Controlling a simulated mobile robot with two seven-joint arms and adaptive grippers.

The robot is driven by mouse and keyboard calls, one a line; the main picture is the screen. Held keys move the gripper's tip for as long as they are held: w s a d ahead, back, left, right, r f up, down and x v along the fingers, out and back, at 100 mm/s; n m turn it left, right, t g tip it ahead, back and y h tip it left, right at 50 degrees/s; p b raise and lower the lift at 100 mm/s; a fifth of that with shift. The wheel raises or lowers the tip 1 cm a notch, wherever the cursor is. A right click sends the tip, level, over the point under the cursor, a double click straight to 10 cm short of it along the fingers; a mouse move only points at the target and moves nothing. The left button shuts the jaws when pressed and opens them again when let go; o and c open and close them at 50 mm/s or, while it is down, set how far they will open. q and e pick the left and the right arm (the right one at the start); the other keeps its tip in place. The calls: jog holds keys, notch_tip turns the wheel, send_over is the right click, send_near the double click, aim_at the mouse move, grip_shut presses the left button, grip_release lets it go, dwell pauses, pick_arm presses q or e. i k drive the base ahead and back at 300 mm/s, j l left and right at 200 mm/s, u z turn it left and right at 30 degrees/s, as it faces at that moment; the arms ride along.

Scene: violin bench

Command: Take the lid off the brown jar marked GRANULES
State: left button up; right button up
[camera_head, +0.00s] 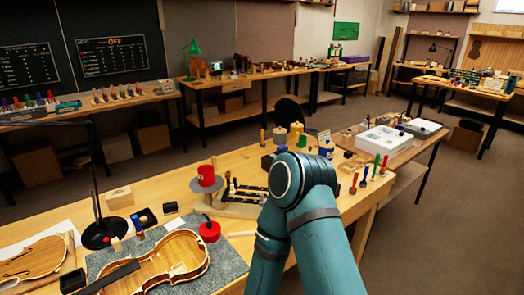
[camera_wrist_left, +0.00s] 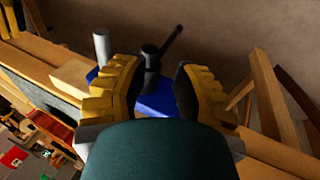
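I cannot make out a brown jar marked GRANULES or its lid in either view. In the head view two yellowish-tan containers (camera_head: 280,135) stand at the far side of the bench, just beyond my teal arm; their markings are too small to read. The arm covers part of the bench there, and no gripper shows in that view. In the left wrist view my left gripper (camera_wrist_left: 156,70) has its yellow-backed fingers apart. A blue object (camera_wrist_left: 156,104) with a black upright part shows beyond and between them, and I cannot tell whether they touch it. My right gripper is not in view.
A violin body (camera_head: 160,262) lies on a grey mat at the front left of the bench (camera_head: 130,180). A black lamp base (camera_head: 104,233) and a red pot on a grey disc (camera_head: 206,176) stand nearby. A white tray (camera_head: 384,139) is on the right-hand bench.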

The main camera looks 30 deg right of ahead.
aim_at(310, 150)
jog(key=l+u, duration=0.8)
jog(key=k+l+u, duration=0.1)
jog(key=l+u, duration=0.15)
jog(key=l, duration=0.25)
jog(key=k+l+u, duration=0.2)
jog(key=l, duration=0.25)
jog(key=k+l+u, duration=0.1)
jog(key=l, duration=0.55)
jog(key=k+l+u, duration=0.15)
jog(key=l, duration=0.15)
jog(key=k+l, duration=0.15)
jog(key=l, duration=0.15)
jog(key=k+l, duration=0.1)
jog(key=l, duration=0.2)
jog(key=k+l, duration=0.15)
jog(key=l, duration=0.15)
